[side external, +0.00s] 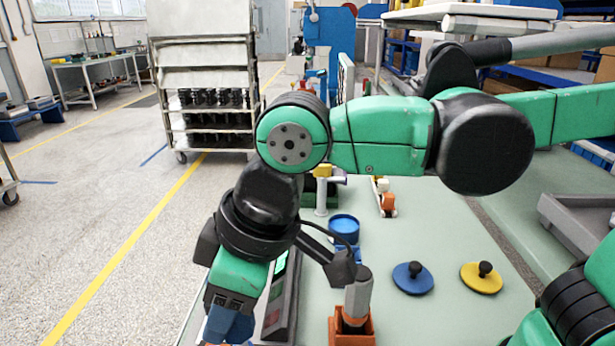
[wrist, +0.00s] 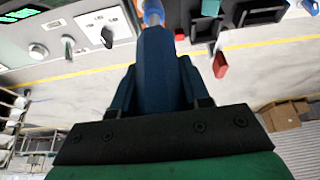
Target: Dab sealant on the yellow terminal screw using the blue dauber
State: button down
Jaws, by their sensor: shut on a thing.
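My gripper (side external: 228,326) is at the bottom edge of the side view, over the near left end of the bench, pointing down beside a dark panel box. In the wrist view its dark blue fingers (wrist: 158,40) are closed on a small bright blue piece (wrist: 152,12), which looks like the blue dauber. Most of it is hidden by the fingers or cut off by the picture's top edge. I cannot make out the yellow terminal screw in either view.
The panel box (side external: 283,290) has a green screen. A grey cylinder (side external: 357,295) stands in an orange holder (side external: 352,332). Behind are a blue cup (side external: 343,228), a blue knobbed disc (side external: 413,279) and a yellow one (side external: 482,279). A red lever (wrist: 220,65) shows in the wrist view.

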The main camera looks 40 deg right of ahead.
jog(key=shift+w+d, duration=0.4)
jog(key=shift+d, duration=0.05)
jog(key=shift+s+a, duration=0.5)
jog(key=shift+r, duration=4.05)
